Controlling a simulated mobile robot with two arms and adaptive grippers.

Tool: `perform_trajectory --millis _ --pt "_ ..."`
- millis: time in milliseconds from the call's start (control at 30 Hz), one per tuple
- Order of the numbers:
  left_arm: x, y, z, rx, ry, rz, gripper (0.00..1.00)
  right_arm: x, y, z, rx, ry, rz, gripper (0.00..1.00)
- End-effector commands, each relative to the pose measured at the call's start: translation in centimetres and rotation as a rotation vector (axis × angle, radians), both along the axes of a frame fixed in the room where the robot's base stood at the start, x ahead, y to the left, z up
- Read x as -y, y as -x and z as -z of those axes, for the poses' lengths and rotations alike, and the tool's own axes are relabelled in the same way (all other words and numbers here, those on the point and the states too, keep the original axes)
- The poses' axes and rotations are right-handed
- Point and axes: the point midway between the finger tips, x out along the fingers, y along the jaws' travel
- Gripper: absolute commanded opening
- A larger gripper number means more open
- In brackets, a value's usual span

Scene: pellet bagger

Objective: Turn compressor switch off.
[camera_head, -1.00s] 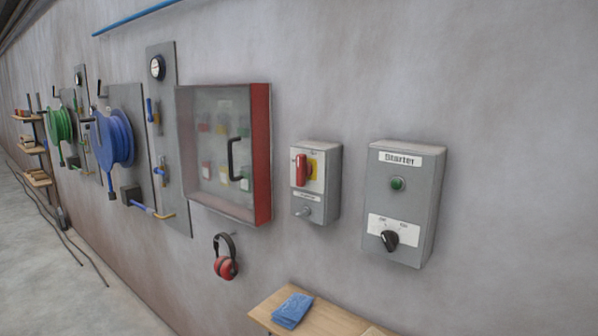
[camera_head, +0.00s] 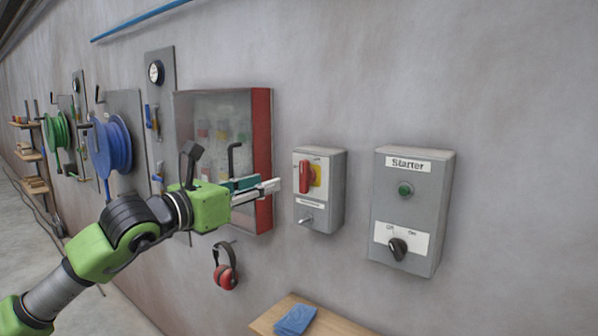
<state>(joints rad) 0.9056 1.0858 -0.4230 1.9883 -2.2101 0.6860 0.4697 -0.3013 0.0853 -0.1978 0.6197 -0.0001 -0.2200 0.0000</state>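A grey box with a red rotary switch handle (camera_head: 305,176) on a yellow plate is mounted on the wall; the handle stands upright. A small silver knob or lock (camera_head: 306,218) sits below it. To its right is a grey box labelled "Starter" (camera_head: 408,166) with a green button (camera_head: 404,189) and a black selector knob (camera_head: 398,249). Which of these is the compressor switch I cannot read. My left gripper (camera_head: 274,186) points right, just left of the red handle and apart from it in the picture. Its finger gap is not clear. My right gripper is not in view.
A red-framed clear-fronted cabinet (camera_head: 262,130) with a dark handle stands behind my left gripper. Red ear defenders (camera_head: 224,276) hang below. A wooden shelf (camera_head: 268,320) with a blue cloth (camera_head: 295,320) is at the bottom. Hose reels (camera_head: 108,146) are farther left.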

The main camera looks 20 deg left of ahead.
Motion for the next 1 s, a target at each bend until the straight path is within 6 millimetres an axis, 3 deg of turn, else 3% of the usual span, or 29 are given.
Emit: perform_trajectory --millis 167,700,1000 --pt "0.2 -1.5 -0.7 0.006 -0.014 -0.014 0.31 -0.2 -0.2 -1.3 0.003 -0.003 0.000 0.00" --pt "3.8 -11.3 -0.7 0.005 -0.012 -0.012 0.31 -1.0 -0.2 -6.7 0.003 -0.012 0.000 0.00" --pt "4.4 -12.8 -0.4 0.008 -0.014 -0.012 0.31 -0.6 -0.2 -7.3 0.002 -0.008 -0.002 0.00"
